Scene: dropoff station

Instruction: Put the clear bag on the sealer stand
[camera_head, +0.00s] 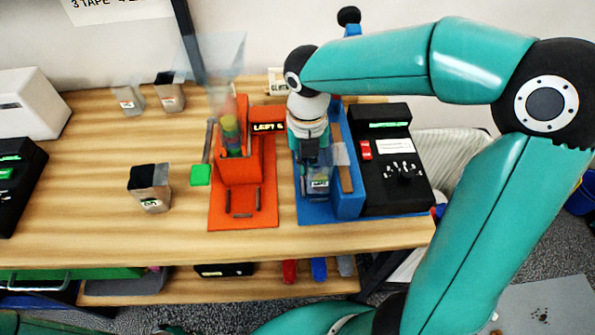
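A small clear bag with a label (319,187) is upright at the blue stand (349,200), which I take to be the sealer stand, beside a black device. My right gripper (311,158) points down from above and is right at the bag's top. Its fingertips are small and partly hidden, so I cannot tell whether they grip the bag. Another clear, open-topped bag or funnel shape (222,55) rises above the orange stand (258,214), with coloured contents below it. My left gripper is not in view.
A black device (419,190) stands right of the blue stand. A dark-topped pouch (150,190) and a green block (200,175) are left of the orange stand. Two pouches (130,100) (170,92) stand at the back. The front left of the wooden table (90,225) is clear.

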